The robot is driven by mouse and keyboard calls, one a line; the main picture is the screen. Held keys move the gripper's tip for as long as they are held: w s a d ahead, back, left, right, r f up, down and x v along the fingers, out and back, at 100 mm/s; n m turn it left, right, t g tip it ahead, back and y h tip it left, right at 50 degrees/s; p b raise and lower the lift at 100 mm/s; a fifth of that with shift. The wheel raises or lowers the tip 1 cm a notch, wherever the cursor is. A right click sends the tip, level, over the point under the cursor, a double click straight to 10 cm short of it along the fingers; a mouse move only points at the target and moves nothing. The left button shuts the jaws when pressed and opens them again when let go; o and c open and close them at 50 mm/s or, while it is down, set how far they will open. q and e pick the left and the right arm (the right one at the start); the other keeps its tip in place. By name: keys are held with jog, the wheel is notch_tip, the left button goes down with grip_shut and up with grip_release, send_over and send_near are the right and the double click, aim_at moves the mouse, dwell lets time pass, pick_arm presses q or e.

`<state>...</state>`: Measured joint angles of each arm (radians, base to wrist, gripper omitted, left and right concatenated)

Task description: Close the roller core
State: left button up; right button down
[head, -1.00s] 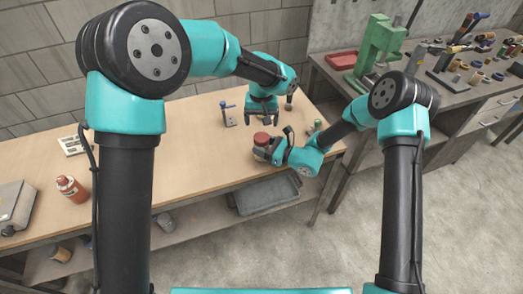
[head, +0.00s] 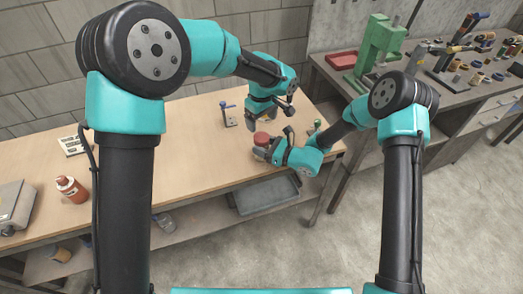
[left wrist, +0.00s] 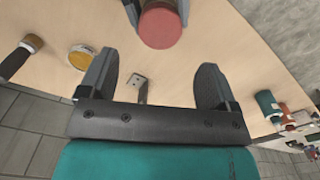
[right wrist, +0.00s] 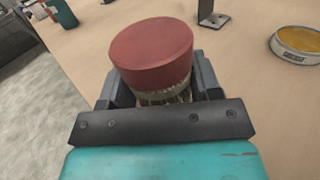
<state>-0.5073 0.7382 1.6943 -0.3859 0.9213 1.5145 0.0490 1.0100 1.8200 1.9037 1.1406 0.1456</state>
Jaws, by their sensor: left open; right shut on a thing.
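The roller core, a short cylinder with a red cap (head: 261,139), is held near the bench's front right. In the right wrist view its red cap (right wrist: 152,52) sits on top of a brownish, ribbed body, mostly hidden below the cap. My right gripper (head: 268,150) is shut on this body, with one finger on each side in the right wrist view (right wrist: 158,85). My left gripper (head: 266,117) is open and empty, above and behind the core. In the left wrist view the red cap (left wrist: 160,24) lies ahead of the open fingers (left wrist: 165,85), apart from them.
A yellow-topped round tin (right wrist: 298,42) and a metal bracket (right wrist: 211,14) stand on the bench. A red bottle (head: 70,189) is far left. The bench's middle (head: 165,150) is clear.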

aim_at(262, 137)
pick_arm(q)
jog(key=shift+f, duration=4.05)
jog(key=c, duration=0.8)
jog(key=o, duration=0.9)
jog(key=shift+r, duration=0.1)
jog(key=shift+r, duration=2.2)
